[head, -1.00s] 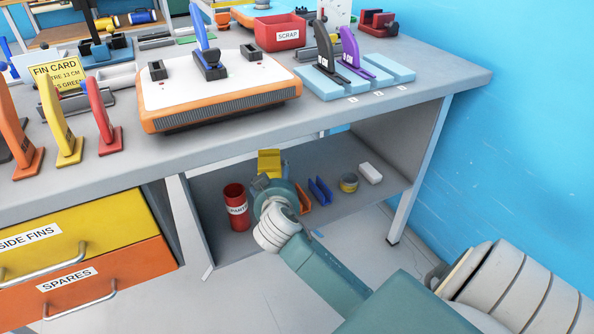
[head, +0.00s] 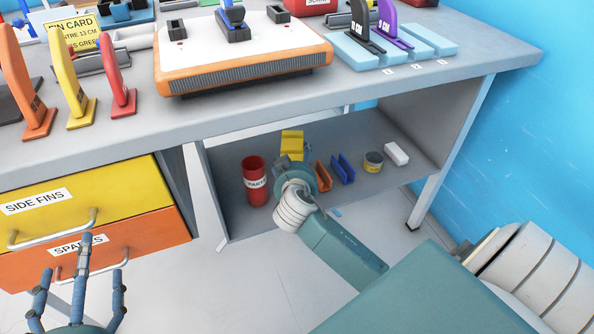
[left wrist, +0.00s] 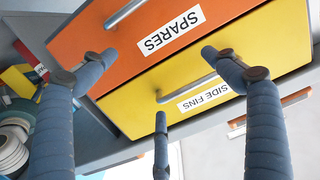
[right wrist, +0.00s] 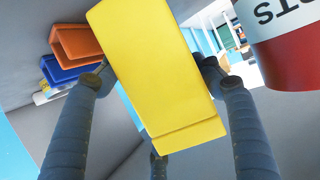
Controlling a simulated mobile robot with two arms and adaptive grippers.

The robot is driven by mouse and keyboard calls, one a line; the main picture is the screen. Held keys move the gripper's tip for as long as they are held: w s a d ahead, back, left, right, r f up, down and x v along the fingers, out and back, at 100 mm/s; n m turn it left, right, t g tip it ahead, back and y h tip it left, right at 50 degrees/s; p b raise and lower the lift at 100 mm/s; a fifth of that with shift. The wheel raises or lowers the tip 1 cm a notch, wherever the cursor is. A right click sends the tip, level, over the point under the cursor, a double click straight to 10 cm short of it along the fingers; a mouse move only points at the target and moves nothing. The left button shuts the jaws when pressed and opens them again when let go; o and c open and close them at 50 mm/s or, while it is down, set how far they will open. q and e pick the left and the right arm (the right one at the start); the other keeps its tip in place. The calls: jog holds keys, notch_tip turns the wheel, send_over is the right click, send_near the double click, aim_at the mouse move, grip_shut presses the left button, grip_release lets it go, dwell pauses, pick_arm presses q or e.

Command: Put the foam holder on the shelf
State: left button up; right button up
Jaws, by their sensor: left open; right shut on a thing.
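A yellow block-like piece, which I take to be the foam holder (head: 292,143), is in the shelf space under the workbench. It fills the middle of the right wrist view (right wrist: 155,75). My right gripper (head: 287,164) is shut on it, with fingers on both sides. The arm hides much of the contact, and I cannot tell whether the holder touches the shelf (head: 360,183). My left gripper (head: 83,268) is open and empty in front of the drawers; its spread fingers also show in the left wrist view (left wrist: 160,95).
On the shelf, a red can (head: 255,182) stands left of my right gripper. Orange (head: 323,176) and blue (head: 343,168) holders, a tin (head: 373,162) and a white block (head: 396,153) lie to its right. The bench top (head: 440,85) is above. Drawers (head: 130,245) are at left.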

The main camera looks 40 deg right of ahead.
notch_tip(320, 180, down, 4)
jog(key=shift+r+b, duration=0.25)
jog(key=shift+b, duration=0.4)
jog(key=o, duration=1.2)
pick_arm(q)
notch_tip(320, 180, up, 8)
jog(key=t+h, duration=0.1)
jog(key=t, duration=0.2)
jog(key=shift+d+f+t, duration=0.2)
jog(key=shift+d+t, duration=0.1)
jog(key=shift+d, duration=0.15)
jog(key=shift+s, duration=0.1)
